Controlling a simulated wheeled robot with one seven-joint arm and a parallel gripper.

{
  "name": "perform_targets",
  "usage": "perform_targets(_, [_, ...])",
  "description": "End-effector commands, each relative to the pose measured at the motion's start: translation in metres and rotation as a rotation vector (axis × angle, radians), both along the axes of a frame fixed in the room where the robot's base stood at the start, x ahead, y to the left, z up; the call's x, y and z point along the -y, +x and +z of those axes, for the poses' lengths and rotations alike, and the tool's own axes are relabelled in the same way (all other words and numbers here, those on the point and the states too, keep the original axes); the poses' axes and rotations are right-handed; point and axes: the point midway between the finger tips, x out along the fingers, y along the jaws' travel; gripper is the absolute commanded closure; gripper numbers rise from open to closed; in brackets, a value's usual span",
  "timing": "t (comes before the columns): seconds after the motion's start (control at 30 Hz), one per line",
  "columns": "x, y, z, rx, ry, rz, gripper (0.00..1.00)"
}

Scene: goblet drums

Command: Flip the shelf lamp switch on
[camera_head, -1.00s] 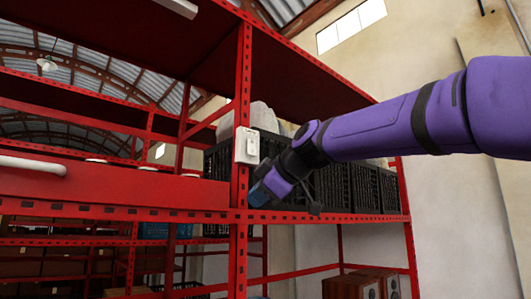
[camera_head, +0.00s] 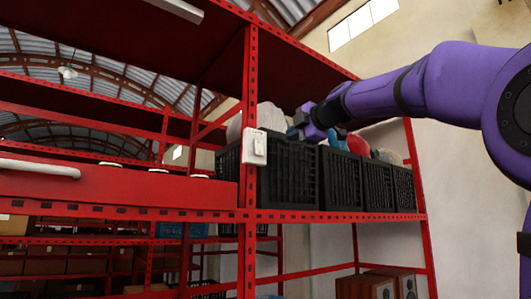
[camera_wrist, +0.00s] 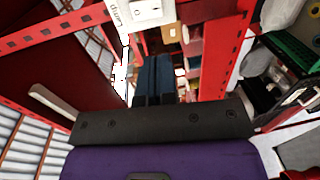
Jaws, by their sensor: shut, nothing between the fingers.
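The white switch (camera_head: 255,147) is a box with a rocker, mounted on the red front post of the shelf. In the wrist view the switch (camera_wrist: 148,8) is at the top, cut by the frame edge, with lettering on its plate. I cannot tell which way its rocker is set. My gripper (camera_head: 297,123) is up and to the right of the switch, in front of the crates and apart from the switch. Its blue fingers (camera_wrist: 153,72) are shut and empty. A white bar (camera_head: 177,9) under the upper shelf may be the lamp; it looks unlit.
The red shelf rack (camera_head: 330,216) fills the left and middle. Black crates (camera_head: 288,178) stand on its middle shelf right of the post, with loose items above their rims. The wall on the right is bare.

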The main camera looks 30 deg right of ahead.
Motion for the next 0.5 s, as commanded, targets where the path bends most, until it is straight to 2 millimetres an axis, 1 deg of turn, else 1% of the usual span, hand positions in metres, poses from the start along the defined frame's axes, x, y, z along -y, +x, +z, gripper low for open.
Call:
perform_targets(0.17, [0.000, 0.002, -0.001, -0.001, 0.001, 0.000, 1.00])
perform_targets(0.27, [0.000, 0.009, -0.001, -0.001, 0.001, 0.000, 1.00])
perform_targets(0.37, [-0.001, 0.023, -0.003, -0.002, 0.001, 0.000, 1.00])
perform_targets(0.5, [-0.001, 0.048, -0.007, -0.003, 0.001, 0.000, 1.00])
